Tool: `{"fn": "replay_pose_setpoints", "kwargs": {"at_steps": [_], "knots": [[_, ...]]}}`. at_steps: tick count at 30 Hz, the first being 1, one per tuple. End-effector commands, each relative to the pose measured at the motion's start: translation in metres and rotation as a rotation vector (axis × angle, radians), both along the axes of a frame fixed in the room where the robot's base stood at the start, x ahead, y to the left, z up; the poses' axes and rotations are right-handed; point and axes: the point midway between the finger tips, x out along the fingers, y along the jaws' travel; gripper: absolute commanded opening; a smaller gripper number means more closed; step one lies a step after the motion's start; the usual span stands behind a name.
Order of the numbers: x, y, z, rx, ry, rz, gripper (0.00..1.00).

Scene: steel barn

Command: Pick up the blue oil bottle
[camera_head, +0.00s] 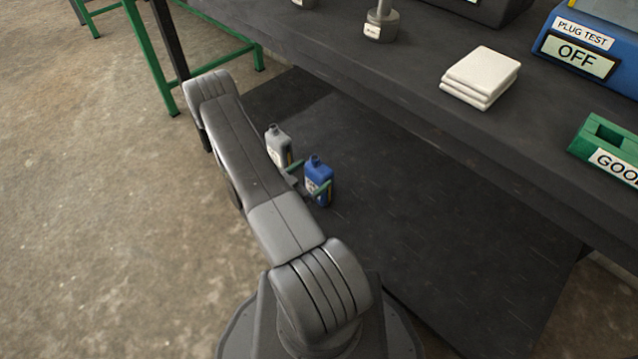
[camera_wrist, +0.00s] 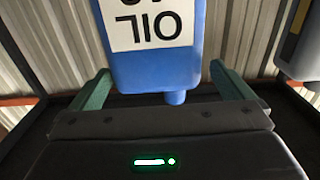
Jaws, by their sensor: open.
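The blue oil bottle (camera_head: 318,178) stands upright on a dark low shelf under the workbench in the head view. In the wrist view the blue oil bottle (camera_wrist: 155,68) appears upside down, with its white OIL label and its cap toward my gripper. My gripper (camera_wrist: 160,88) is open, with one green finger on each side of the bottle. I cannot tell whether either finger touches it. In the head view my gripper (camera_head: 307,180) is at the bottle, partly hidden by my arm.
A grey bottle (camera_head: 279,146) stands close by, left of the blue one; it also shows at right in the wrist view (camera_wrist: 299,45). The workbench (camera_head: 425,105) overhangs the shelf (camera_head: 440,255). White pads (camera_head: 481,76) lie on the bench. The shelf right of the bottle is clear.

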Motion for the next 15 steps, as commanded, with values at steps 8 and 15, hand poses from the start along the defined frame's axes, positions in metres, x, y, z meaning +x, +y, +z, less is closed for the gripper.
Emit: {"fn": "replay_pose_setpoints", "kwargs": {"at_steps": [8, 15], "knots": [[0.022, -0.028, -0.003, 0.001, -0.001, -0.004, 1.0], [0.034, -0.04, -0.001, 0.0, 0.0, 0.0, 1.0]]}}
